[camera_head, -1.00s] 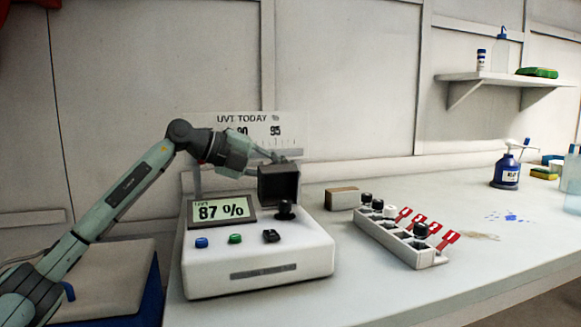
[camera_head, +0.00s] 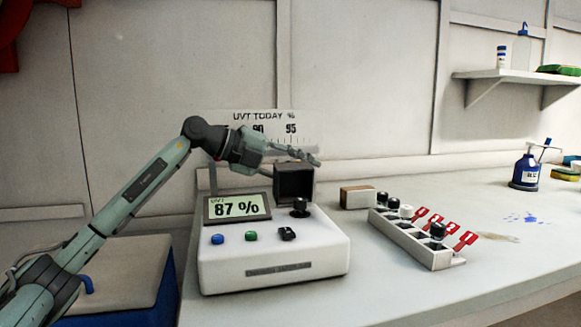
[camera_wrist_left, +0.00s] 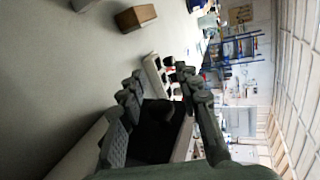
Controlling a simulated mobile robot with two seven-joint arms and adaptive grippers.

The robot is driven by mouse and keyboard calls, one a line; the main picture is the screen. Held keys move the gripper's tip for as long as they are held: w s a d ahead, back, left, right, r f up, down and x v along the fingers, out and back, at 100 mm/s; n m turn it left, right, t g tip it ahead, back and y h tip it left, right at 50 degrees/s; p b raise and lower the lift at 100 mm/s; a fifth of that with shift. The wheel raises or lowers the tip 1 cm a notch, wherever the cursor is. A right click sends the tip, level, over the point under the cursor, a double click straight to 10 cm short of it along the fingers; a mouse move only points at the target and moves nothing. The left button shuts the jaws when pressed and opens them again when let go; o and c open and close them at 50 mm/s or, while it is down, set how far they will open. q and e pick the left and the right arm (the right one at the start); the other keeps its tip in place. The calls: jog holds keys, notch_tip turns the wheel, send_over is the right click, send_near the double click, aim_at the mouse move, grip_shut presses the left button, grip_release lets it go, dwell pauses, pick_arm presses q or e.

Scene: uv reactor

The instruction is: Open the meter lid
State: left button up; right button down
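The meter (camera_head: 275,270) is a white box on the bench with a display (camera_head: 238,207) reading 87 %. Its dark lid (camera_head: 294,184) stands raised at the back of the top, hollow side facing me. A black round part (camera_head: 300,208) is in front of it. My left gripper (camera_head: 308,157) reaches in from the left, its fingers pointing right just above and behind the lid's top edge. In the left wrist view its fingers (camera_wrist_left: 160,88) are spread, with a dark shape between them nearer the palm. I cannot tell whether they touch the lid. My right gripper is not in view.
A vial rack (camera_head: 415,240) with red tags and a small brown box (camera_head: 358,197) sit right of the meter. A scale card (camera_head: 262,128) stands behind it. A blue bottle (camera_head: 525,172) is farther right. The bench front between is clear.

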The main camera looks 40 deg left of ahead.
pick_arm(q)
jog(key=v, duration=1.1)
jog(key=shift+s+a, duration=0.2)
jog(key=shift+s, duration=0.1)
jog(key=shift+r, duration=0.1)
